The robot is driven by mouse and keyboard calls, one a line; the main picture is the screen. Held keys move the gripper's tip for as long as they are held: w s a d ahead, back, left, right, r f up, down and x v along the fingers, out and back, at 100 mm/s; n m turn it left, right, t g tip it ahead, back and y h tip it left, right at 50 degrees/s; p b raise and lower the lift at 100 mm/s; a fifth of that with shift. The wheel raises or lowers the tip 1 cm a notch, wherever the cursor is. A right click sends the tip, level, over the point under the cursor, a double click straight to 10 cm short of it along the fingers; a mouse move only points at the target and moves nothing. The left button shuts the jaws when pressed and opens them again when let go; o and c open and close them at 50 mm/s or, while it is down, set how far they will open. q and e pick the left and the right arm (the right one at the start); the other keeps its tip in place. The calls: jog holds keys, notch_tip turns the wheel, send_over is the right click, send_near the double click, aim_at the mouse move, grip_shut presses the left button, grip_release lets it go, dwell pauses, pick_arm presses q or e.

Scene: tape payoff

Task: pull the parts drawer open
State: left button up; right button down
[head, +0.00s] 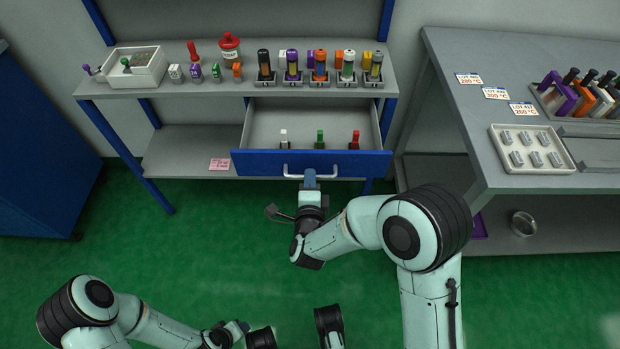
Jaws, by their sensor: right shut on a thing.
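The parts drawer (262,162) has a blue front and grey inside, and it stands out from under the bench top, open. Inside it stand a white part (284,140), a green part (320,141) and a red part (354,141). My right gripper (309,176) is at the pale bar handle (335,172) on the drawer front, shut on it; the fingertips cover part of the bar. My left gripper (236,330) is low in the picture, away from the drawer, and its jaws are too unclear to read.
The grey bench top (220,86) carries a row of holders with coloured tools, small bottles and a white tray (137,68). A second grey bench (484,160) with a tray of metal parts (531,150) stands at right. Green floor (190,240) lies open before the drawer.

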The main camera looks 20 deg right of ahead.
jog(key=c, duration=1.2)
grip_release()
jog(key=shift+o, duration=0.2)
pick_arm(q)
jog(key=shift+s+d+r+g+p, duration=0.2)
jog(key=shift+s+d+r+p, duration=0.1)
jog(key=shift+s+r+p, duration=0.25)
jog(key=shift+s+d+r+g+p, duration=0.2)
jog(key=shift+s+d+r, duration=0.1)
jog(key=shift+s, duration=0.35)
pick_arm(e)
jog(key=v, duration=1.3)
jog(key=shift+s, duration=0.2)
jog(key=shift+a, duration=0.1)
